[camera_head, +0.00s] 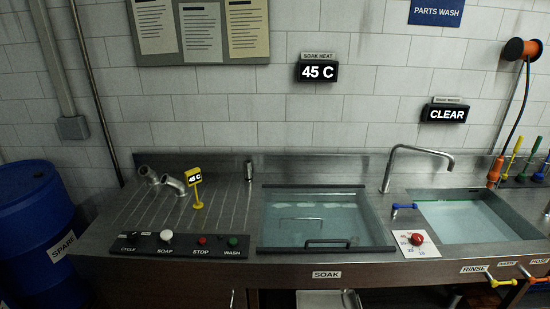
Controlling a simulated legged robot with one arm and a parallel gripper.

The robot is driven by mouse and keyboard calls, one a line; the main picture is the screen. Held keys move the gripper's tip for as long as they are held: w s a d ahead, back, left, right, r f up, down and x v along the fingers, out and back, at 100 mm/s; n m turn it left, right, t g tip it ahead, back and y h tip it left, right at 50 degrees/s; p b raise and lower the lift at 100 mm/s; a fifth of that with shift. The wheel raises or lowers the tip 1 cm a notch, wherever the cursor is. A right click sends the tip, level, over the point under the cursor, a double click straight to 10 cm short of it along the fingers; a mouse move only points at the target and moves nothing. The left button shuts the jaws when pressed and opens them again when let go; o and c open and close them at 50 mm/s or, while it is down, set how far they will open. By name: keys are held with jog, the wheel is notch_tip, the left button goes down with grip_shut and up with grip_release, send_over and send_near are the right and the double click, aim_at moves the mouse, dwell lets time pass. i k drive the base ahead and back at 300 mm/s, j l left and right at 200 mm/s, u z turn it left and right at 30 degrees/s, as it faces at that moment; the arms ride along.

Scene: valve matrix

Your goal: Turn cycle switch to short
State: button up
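A dark control panel (180,244) lies along the front left edge of the steel counter. The word CYCLE (128,250) is printed at its left end. A small pale mark shows above that word; the cycle switch's handle and setting are too small and dark to tell. To the right on the same panel are a white knob (166,237) over SOAP, a red button (202,240) over STOP and a green button (233,241) over WASH. My gripper is not in view.
A soak basin (279,246) of water is sunk right of the panel, a rinse sink (427,211) farther right. A red knob (416,239) sits between them. A blue barrel (35,225) stands left.

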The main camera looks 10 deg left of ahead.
aim_at(132, 236)
jog(key=u, duration=1.45)
